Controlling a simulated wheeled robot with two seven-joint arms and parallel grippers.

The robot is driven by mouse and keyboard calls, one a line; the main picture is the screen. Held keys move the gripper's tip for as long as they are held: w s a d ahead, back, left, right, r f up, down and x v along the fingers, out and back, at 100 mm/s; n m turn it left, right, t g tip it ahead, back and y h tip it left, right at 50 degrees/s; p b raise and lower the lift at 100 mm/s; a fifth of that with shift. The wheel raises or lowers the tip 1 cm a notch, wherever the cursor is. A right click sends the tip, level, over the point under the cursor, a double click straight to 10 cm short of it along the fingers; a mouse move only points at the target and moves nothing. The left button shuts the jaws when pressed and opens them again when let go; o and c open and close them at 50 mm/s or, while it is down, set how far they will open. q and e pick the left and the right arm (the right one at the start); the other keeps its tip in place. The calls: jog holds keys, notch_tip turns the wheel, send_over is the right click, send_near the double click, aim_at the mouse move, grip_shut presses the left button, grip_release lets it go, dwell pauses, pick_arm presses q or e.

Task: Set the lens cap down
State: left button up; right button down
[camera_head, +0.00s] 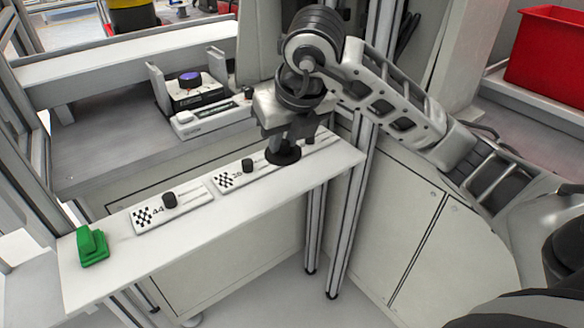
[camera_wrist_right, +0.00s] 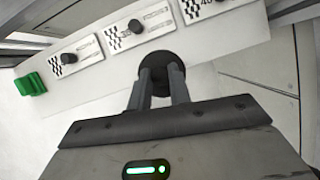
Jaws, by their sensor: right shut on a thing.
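The lens cap is a round black disc (camera_head: 283,155). My right gripper (camera_head: 285,140) is shut on it and holds it at the front part of the narrow white shelf (camera_head: 110,265), near the shelf's right end. In the right wrist view the lens cap (camera_wrist_right: 158,62) sits between the two fingertips of my right gripper (camera_wrist_right: 160,78), below the checkered plates. I cannot tell whether the cap touches the shelf or hangs just above it. My left gripper is not in view.
White plates with checkered marks and black knobs (camera_head: 170,200) line the shelf. A green object (camera_head: 91,246) stands at its left end. A device with a purple-topped knob (camera_head: 190,80) is behind. A red bin (camera_head: 548,55) is far right. The shelf's front strip looks clear.

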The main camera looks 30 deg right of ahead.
jog(key=d+f, duration=0.1)
jog(key=w+d+f, duration=0.1)
jog(key=d+f, duration=0.1)
jog(key=w+d+f, duration=0.1)
jog(key=f, duration=0.1)
jog(key=shift+w+d+f, duration=0.2)
jog(key=shift+w+d, duration=0.05)
jog(key=shift+d, duration=0.15)
jog(key=f, duration=0.3)
jog(key=shift+w+d+b, duration=0.15)
jog(key=shift+d+b, duration=0.15)
jog(key=shift+d, duration=0.1)
jog(key=shift+f, duration=0.55)
jog(key=c, duration=1.3)
grip_release()
